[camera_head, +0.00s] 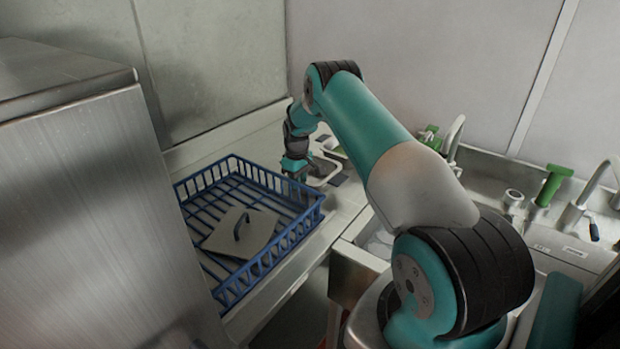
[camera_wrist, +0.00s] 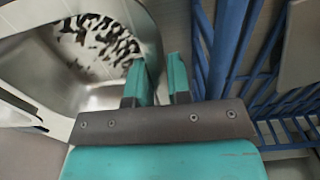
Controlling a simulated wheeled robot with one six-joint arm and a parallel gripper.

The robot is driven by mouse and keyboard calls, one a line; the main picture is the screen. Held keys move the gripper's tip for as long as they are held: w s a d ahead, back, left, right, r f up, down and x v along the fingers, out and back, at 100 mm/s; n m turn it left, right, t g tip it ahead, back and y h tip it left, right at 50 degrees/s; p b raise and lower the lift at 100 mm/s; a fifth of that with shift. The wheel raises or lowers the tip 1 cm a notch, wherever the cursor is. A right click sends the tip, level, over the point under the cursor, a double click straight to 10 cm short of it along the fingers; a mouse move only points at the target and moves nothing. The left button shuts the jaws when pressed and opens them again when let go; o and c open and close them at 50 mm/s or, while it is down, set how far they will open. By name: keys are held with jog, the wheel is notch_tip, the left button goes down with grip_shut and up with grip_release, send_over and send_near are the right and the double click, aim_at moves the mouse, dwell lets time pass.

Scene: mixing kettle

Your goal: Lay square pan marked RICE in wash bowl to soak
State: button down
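A metal pan (camera_wrist: 85,70) with a rounded corner and dark flecks on its floor fills the left of the wrist view. In the head view a pale pan (camera_head: 322,172) sits on the counter beside my gripper (camera_head: 294,170). I cannot read a RICE mark on it. In the wrist view my gripper (camera_wrist: 160,80) has its two teal fingers apart, with a narrow gap at the pan's right edge. I see nothing clearly clamped between them. A metal sink basin (camera_head: 374,240), perhaps the wash bowl, is partly hidden behind my arm.
A blue wire rack (camera_head: 312,212) stands left of my gripper, close to it in the wrist view (camera_wrist: 220,45). A flat square lid (camera_head: 240,232) with a dark handle lies in it. A steel cabinet (camera_head: 90,200) blocks the left. Taps (camera_head: 452,138) stand behind the sinks.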

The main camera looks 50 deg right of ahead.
notch_tip(320, 180, up, 12)
jog(key=p, duration=0.6)
dwell(0.5)
